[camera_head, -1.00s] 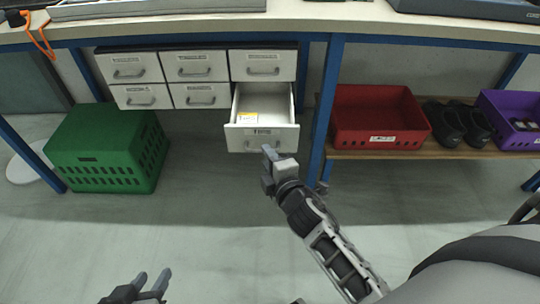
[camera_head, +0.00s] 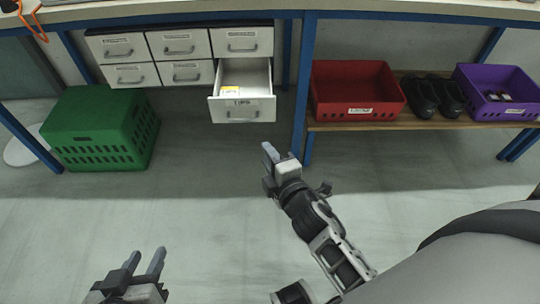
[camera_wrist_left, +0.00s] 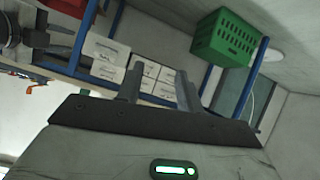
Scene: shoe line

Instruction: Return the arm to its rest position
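My left gripper (camera_head: 143,262) is at the bottom left of the head view, over bare floor. Its two fingers stand apart with nothing between them; the left wrist view (camera_wrist_left: 158,85) also shows them apart and empty. My right gripper (camera_head: 279,153) is near the middle of the head view, just in front of and below the pulled-out drawer (camera_head: 242,111), with a visible gap to it. I see nothing held in it, but its finger opening is not clear from this angle. The drawer stands open with a small yellow-and-white item inside.
A bank of closed white drawers (camera_head: 180,43) hangs under the workbench. A green crate (camera_head: 100,130) stands on the floor at left. A red crate (camera_head: 356,95), dark shoes (camera_head: 432,97) and a purple crate (camera_head: 498,95) sit on a low shelf (camera_head: 405,122). Blue table legs (camera_head: 303,90) stand nearby. The front floor is clear.

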